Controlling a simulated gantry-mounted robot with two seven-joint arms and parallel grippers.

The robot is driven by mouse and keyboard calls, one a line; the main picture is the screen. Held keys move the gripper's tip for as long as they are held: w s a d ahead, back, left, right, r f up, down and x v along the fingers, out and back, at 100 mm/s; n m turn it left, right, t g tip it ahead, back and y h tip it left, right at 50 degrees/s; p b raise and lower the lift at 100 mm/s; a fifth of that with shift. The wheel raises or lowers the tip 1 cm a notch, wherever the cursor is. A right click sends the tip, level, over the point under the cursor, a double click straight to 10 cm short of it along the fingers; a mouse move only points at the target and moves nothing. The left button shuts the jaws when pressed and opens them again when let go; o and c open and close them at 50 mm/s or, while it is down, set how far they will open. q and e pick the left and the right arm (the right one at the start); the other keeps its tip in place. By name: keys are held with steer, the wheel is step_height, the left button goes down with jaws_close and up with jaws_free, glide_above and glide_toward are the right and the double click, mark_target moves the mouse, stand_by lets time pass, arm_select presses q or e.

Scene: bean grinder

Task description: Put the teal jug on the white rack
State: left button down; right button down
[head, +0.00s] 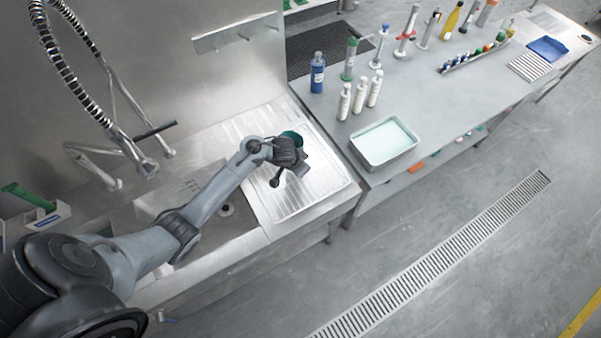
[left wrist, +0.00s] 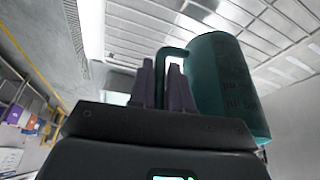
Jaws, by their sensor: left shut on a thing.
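The teal jug (left wrist: 225,85) has a loop handle and dark markings on its side. In the left wrist view my left gripper (left wrist: 163,82) is shut on the handle, with the jug's body just right of the fingers. In the head view the jug (head: 292,136) is mostly hidden behind my left gripper (head: 290,158), over the ribbed steel drainboard. I cannot tell whether the jug touches the drainboard. A white slatted rack (head: 530,67) lies on the far right of the grey bench. My right gripper is not in view.
The drainboard (head: 318,190) joins the sink at left. On the bench (head: 440,105) stand a tray of pale liquid (head: 384,141), white bottles (head: 359,98), a blue bottle (head: 317,74) and several stands. A blue tray (head: 548,48) is beside the rack. The bench's middle is clear.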

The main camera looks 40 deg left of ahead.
arm_select(q)
steer(key=shift+a+f+b, duration=0.2)
steer(key=shift+f+b, duration=0.2)
steer(key=shift+f, duration=1.65)
steer(key=shift+f, duration=0.1)
steer(key=shift+f, duration=0.1)
steer(key=c, duration=1.1)
jaws_free()
steer(key=shift+o, duration=0.2)
